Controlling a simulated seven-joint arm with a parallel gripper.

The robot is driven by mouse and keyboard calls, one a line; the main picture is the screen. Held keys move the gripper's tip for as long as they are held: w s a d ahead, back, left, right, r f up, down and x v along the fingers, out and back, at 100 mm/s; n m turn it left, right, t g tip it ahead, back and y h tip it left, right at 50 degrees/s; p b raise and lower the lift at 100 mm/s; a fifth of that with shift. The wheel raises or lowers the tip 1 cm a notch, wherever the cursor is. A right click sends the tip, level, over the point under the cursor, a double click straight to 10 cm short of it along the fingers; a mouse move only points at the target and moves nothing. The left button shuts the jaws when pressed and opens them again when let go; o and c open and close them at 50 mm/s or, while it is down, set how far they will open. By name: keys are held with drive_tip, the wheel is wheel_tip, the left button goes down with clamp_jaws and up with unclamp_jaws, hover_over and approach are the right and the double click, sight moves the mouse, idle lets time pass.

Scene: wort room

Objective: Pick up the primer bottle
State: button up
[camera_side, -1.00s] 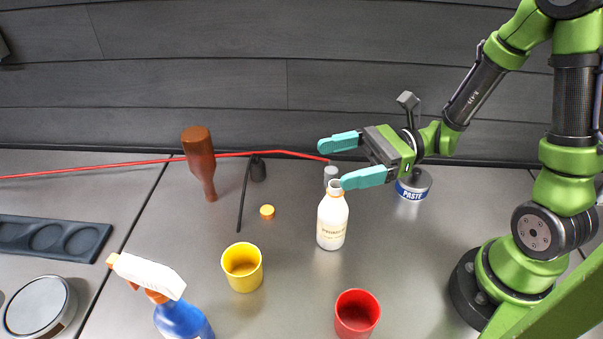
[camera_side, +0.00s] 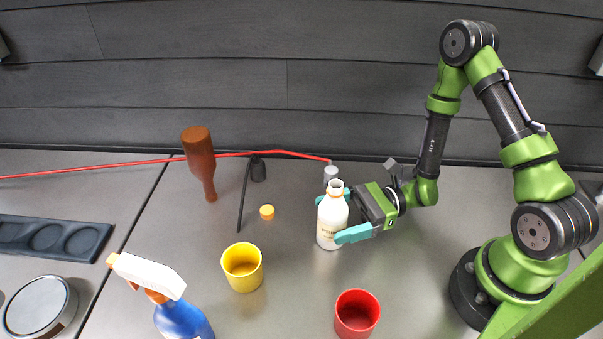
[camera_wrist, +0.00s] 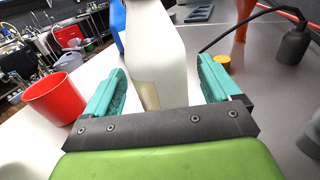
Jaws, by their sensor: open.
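The primer bottle (camera_side: 332,217) is white with a cream label and an open, orange-rimmed mouth. It stands upright on the grey bench in the side view. My gripper (camera_side: 338,217) is low at the bottle's right side, with its teal fingers on either side of the bottle. In the wrist view the bottle (camera_wrist: 154,58) stands between the two open fingers of my gripper (camera_wrist: 161,80). A gap shows between the bottle and the right finger; contact on the left cannot be told. The bottle's far side is hidden.
A red cup (camera_side: 357,314) and a yellow cup (camera_side: 242,268) stand in front. A spray bottle (camera_side: 170,295) is at front left. A red line (camera_side: 120,168) runs behind.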

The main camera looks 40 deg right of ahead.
sight(320, 225)
drive_tip(key=shift+w+a+f, duration=0.2)
drive_tip(key=shift+a, duration=0.25)
drive_tip(key=shift+w+a+f, duration=0.15)
drive_tip(key=shift+w+a, duration=0.05)
drive_tip(key=shift+a, duration=0.3)
drive_tip(key=shift+w+a+f, duration=0.2)
drive_tip(key=shift+a, duration=0.25)
drive_tip(key=shift+c, duration=0.4)
drive_tip(key=c, duration=1.1)
drive_tip(key=shift+r, duration=0.15)
